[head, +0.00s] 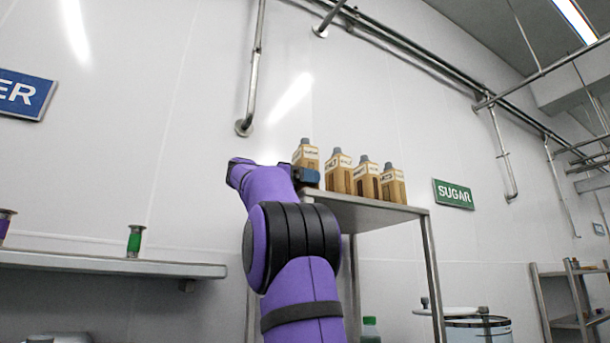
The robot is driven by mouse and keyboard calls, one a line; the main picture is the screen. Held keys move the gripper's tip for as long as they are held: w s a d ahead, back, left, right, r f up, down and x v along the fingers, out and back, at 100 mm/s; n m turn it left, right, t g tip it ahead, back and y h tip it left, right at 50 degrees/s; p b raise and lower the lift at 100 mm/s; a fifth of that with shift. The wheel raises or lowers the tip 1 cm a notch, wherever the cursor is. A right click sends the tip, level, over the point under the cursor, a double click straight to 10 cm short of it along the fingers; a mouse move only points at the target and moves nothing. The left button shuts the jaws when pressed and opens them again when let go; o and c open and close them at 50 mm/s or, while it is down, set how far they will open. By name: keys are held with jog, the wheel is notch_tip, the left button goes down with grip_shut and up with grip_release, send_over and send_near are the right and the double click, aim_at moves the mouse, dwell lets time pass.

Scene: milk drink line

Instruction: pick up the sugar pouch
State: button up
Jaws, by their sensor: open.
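Several brown and tan sugar pouches with grey caps stand upright in a row on a steel table on the right of centre in the head view. The leftmost pouch (307,155) is partly hidden at its base by my gripper (306,176). The others are a second pouch (339,176), a third (366,183) and the rightmost (393,187). My purple arm reaches up to the table's left end. My gripper is open at the lower part of the leftmost pouch. Its fingertips are small and partly hidden, so I cannot tell whether they touch it.
The steel table top (405,209) has thin legs. A green SUGAR sign (453,194) is on the wall to its right. A wall shelf (110,263) on the left holds a green spool-shaped item (135,241). A clear container (478,329) and a rack (575,300) stand lower right.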

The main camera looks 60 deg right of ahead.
jog(key=shift+c, duration=0.2)
jog(key=shift+s, duration=0.1)
jog(key=c, duration=1)
jog(key=shift+o, duration=0.2)
